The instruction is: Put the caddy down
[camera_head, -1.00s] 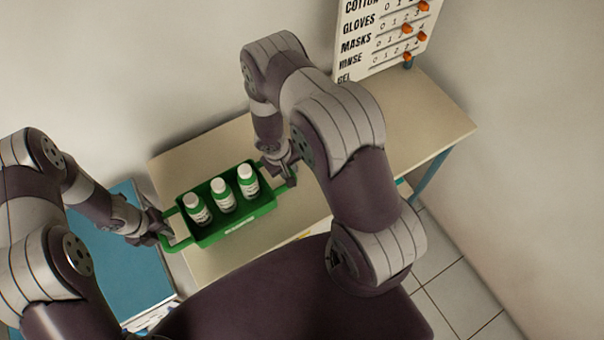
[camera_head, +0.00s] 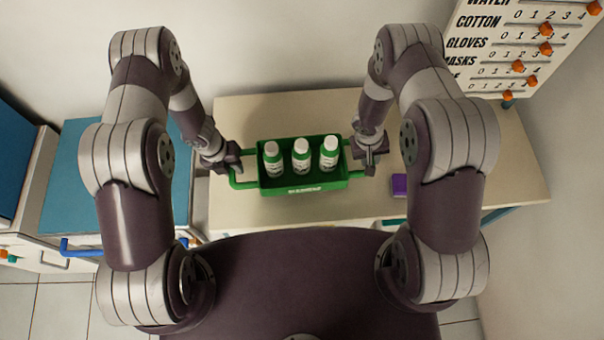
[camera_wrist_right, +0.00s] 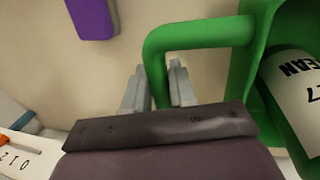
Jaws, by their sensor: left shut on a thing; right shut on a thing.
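The green caddy (camera_head: 304,184) is in the middle of the head view, over the beige table, with three white-and-green bottles (camera_head: 301,157) upright in it. My left gripper (camera_head: 232,172) is shut on the caddy's left handle. My right gripper (camera_head: 362,160) is shut on its right handle. In the right wrist view the fingers of my right gripper (camera_wrist_right: 157,88) stand on both sides of the green handle (camera_wrist_right: 200,33). The caddy looks level. I cannot tell whether its underside touches the table.
The beige table (camera_head: 270,115) has free room behind and right of the caddy. A purple block (camera_head: 399,185) lies to the right. A blue-topped cabinet (camera_head: 80,205) stands at the left. A lettered board with orange pegs (camera_head: 520,45) stands at the back right.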

